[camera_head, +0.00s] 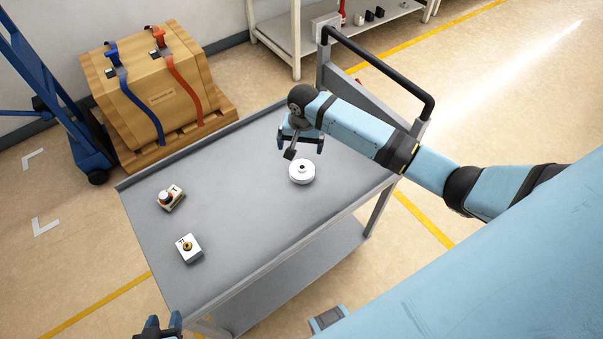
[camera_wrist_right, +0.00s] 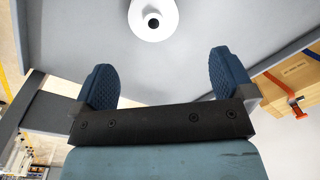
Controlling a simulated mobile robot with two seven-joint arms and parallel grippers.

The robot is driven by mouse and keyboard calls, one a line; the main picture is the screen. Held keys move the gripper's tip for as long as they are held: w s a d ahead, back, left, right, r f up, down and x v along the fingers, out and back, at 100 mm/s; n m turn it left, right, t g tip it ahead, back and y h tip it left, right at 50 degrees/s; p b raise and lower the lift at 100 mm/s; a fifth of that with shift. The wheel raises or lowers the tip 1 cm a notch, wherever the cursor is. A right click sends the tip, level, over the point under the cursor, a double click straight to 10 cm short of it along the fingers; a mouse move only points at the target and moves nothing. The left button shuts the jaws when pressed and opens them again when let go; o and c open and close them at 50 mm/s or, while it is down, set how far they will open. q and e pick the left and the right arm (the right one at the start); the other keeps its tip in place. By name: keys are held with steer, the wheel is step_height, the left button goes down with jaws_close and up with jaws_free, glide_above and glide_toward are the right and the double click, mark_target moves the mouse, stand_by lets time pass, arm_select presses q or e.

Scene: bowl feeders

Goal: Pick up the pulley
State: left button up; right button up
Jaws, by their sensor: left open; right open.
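The pulley (camera_head: 302,173) is a white round disc with a raised hub and a dark centre hole. It sits on the grey cart top (camera_head: 240,200), toward the right. In the right wrist view the pulley (camera_wrist_right: 153,18) shows at the top, cut by the frame edge, beyond the fingers. My right gripper (camera_head: 301,146) is open and empty, above and just behind the pulley; its two blue fingers also show in the right wrist view (camera_wrist_right: 160,80). My left gripper (camera_head: 160,325) is open at the bottom edge, off the front of the cart, mostly out of frame.
A small box with a red button (camera_head: 170,198) and a white block with a brass centre (camera_head: 188,248) sit on the cart's left part. The cart's black handle (camera_head: 385,75) rises behind my right arm. A strapped wooden crate (camera_head: 150,85) stands behind. The middle cart top is clear.

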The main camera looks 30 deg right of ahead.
steer(key=d+r, duration=0.1)
glide_above(302, 168)
steer(key=shift+m, duration=0.4)
steer(key=f, duration=0.7)
steer(key=shift+w+d+f, duration=0.3)
steer(key=shift+d+f, duration=0.05)
steer(key=shift+f, duration=0.05)
steer(key=shift+s+a+f, duration=0.15)
steer(key=shift+f, duration=1.25)
steer(key=shift+s+a+f, duration=0.1)
steer(key=shift+a+f, duration=0.05)
steer(key=shift+f, duration=1.2)
steer(key=c, duration=0.8)
steer(key=shift+r, duration=0.1)
steer(key=shift+c, duration=0.2)
